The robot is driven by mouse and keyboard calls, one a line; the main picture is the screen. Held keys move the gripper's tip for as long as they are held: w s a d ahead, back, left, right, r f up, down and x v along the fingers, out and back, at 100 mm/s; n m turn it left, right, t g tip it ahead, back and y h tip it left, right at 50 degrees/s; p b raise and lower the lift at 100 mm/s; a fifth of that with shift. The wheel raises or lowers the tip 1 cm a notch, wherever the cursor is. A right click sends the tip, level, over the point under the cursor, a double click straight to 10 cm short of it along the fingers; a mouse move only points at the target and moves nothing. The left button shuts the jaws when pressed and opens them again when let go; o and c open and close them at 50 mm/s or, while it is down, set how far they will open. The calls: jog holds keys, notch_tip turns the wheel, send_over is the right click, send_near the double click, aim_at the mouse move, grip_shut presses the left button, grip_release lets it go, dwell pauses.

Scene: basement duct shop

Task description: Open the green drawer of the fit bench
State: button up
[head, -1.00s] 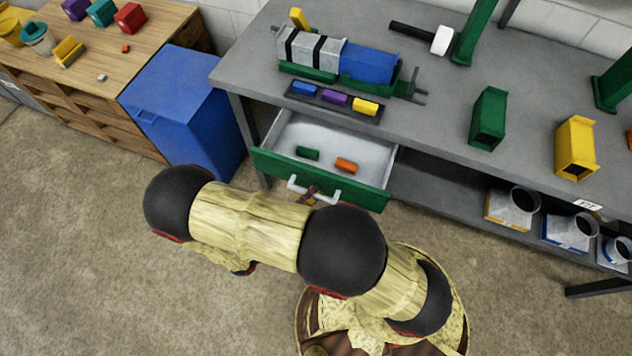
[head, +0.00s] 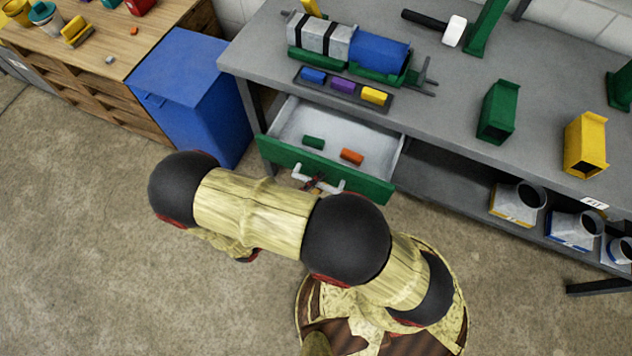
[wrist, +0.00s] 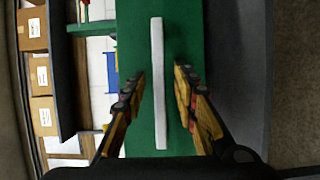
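The green drawer (head: 325,170) of the grey fit bench (head: 262,62) stands pulled out in the head view, its pale interior showing. A green block (head: 313,142) and an orange block (head: 351,156) lie in it. Its white handle (head: 299,174) is on the front. My gripper (head: 316,183) is at the handle, partly hidden by my arm. In the wrist view the handle (wrist: 158,50) runs upright across the green front (wrist: 135,30). My gripper's fingers (wrist: 160,80) are apart, one on each side of the handle, with gaps visible.
A blue bin (head: 190,85) stands left of the drawer, beside a wooden bench (head: 130,45). The bench top holds a duct assembly, a mallet (head: 440,27) and green and yellow duct pieces. Concrete floor (head: 90,250) is clear at the left.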

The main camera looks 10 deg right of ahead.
jog(key=v, duration=1.2)
jog(key=shift+a, duration=0.1)
dwell(0.4)
